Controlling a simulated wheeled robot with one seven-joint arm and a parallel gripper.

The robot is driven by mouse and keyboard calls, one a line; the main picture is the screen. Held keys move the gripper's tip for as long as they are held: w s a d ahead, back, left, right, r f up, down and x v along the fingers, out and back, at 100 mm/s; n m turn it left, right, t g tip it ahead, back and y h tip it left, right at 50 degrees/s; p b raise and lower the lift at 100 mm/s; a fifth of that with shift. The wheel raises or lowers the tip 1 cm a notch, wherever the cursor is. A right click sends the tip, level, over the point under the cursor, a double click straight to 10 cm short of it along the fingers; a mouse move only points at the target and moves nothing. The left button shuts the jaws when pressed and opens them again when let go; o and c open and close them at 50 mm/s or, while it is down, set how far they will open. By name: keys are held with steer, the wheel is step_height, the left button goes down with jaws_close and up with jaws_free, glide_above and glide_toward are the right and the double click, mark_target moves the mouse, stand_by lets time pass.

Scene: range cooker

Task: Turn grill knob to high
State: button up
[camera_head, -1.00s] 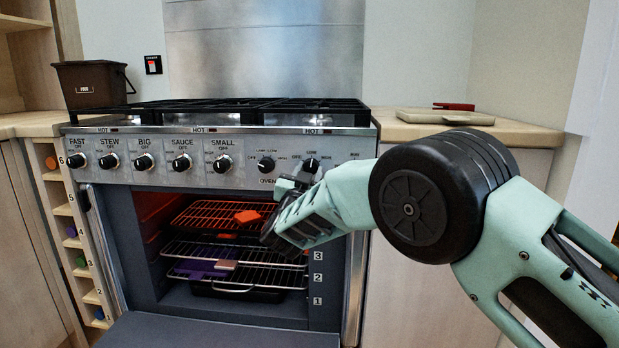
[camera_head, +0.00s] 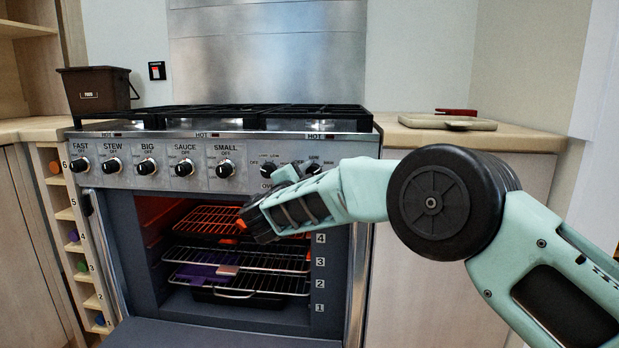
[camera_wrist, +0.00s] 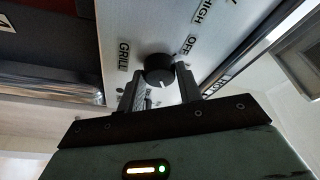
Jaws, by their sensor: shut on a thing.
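The grill knob (camera_wrist: 159,70) is round and black, on the metal panel with the word GRILL to its left in the wrist view. The words OFF and HIGH stand to its upper right there. A pale mark on the knob points toward the bottom of that picture. My gripper (camera_wrist: 160,77) has its fingers on either side of the knob and is shut on it.
The range cooker (camera_head: 130,135) has several burner knobs along its front and black grates on top. Its oven is open, with wire racks (camera_head: 240,258) inside. A brown bin (camera_head: 95,88) stands on the left counter. A board (camera_head: 447,122) lies on the right counter.

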steer(key=shift+m+g, duration=0.3)
steer(key=shift+m, duration=0.3)
steer(key=o, duration=1)
steer(key=shift+s, duration=0.15)
steer(key=p+v, duration=0.3)
steer(key=v, duration=1.4)
steer(key=shift+s+f, duration=0.1)
